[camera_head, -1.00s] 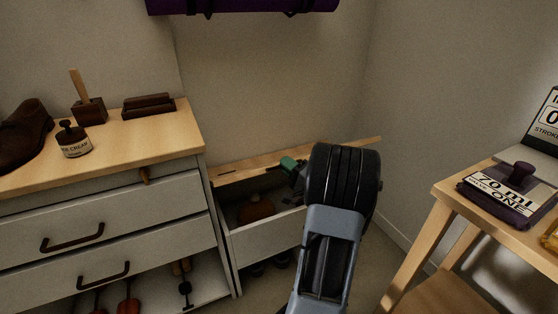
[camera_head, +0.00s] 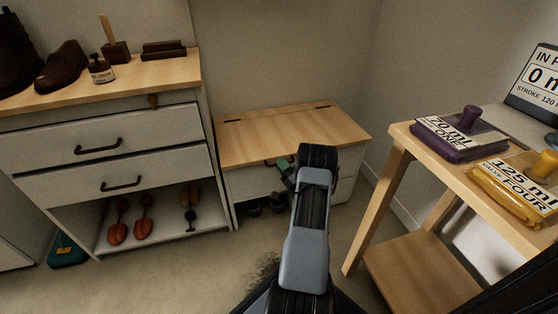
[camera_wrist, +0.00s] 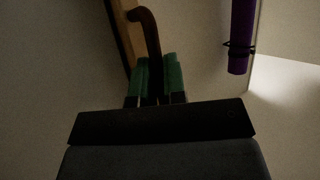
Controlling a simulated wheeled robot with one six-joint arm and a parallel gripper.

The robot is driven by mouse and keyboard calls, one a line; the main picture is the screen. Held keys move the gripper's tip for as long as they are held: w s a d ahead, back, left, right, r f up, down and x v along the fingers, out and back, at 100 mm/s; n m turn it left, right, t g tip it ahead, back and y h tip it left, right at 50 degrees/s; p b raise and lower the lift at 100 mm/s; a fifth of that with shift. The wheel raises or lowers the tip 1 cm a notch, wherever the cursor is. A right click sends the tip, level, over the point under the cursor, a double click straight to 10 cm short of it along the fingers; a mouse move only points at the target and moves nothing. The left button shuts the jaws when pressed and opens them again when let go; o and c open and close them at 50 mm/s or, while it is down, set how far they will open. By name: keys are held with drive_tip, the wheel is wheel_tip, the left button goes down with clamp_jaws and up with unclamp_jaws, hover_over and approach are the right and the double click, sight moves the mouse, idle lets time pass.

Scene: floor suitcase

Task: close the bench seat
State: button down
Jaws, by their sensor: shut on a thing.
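The bench seat is a light wood lid (camera_head: 285,128) on a white box (camera_head: 345,188) against the back wall. The lid lies flat over the box and hides its inside; any thin gap under it is too small to tell. My gripper (camera_head: 286,166) is at the lid's front edge, partly behind my own arm. In the wrist view my gripper's green fingers (camera_wrist: 158,76) are shut on a curved dark brown handle (camera_wrist: 147,30). The handle rises beside the lid's wood edge (camera_wrist: 122,32).
A white drawer cabinet (camera_head: 150,140) with shoes on top stands left of the bench. A wooden table (camera_head: 405,132) with a purple pack (camera_head: 458,145) and a yellow pack (camera_head: 515,190) stands at right. Shoes sit under the bench. Floor (camera_head: 190,270) in front is clear.

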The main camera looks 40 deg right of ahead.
drive_tip(key=shift+d+f, duration=0.25)
drive_tip(key=shift+f, duration=0.05)
drive_tip(key=shift+f, duration=0.1)
drive_tip(key=c, duration=1.5)
unclamp_jaws()
drive_tip(key=shift+a, duration=0.1)
drive_tip(key=shift+f, duration=0.1)
drive_tip(key=shift+p+v, duration=0.35)
drive_tip(key=shift+v, duration=3.4)
drive_tip(key=shift+w, duration=0.1)
